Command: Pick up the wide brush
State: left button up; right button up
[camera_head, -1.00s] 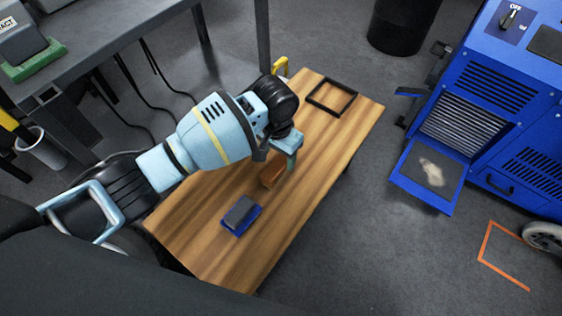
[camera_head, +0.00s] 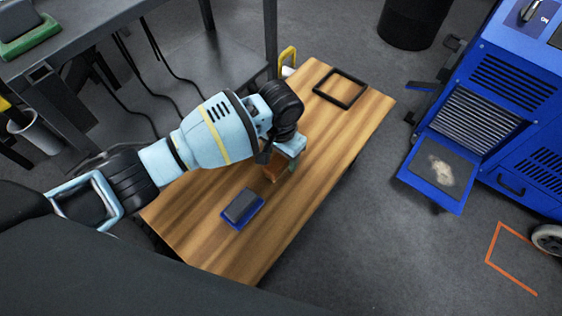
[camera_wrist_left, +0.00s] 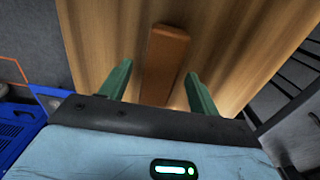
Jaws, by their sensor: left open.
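A brown wooden bar, which looks like the wide brush (camera_head: 272,172), lies on the wooden bench (camera_head: 190,222); its bristles cannot be made out. In the left wrist view the brown brush (camera_wrist_left: 165,62) shows between the two green fingers, with a gap on each side. My left gripper (camera_head: 282,168) is open and empty right at the brush and hides part of it in the head view. The fingers also show in the left wrist view (camera_wrist_left: 160,86). My right gripper is not in view.
A blue tray-like piece with a grey pad (camera_head: 241,207) lies nearer on the bench. A black square frame (camera_head: 353,101) lies at the far end. A yellow handle (camera_head: 288,57) stands by the far bench edge. A blue machine (camera_head: 515,115) stands on the floor to the right.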

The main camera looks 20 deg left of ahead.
aim_at(280, 158)
pick_arm(q)
notch_tip(280, 158, down, 3)
jog(key=shift+s+b, duration=0.1)
jog(key=shift+b, duration=0.45)
jog(key=shift+r, duration=0.1)
jog(key=c, duration=1.1)
jog(key=shift+r, duration=0.1)
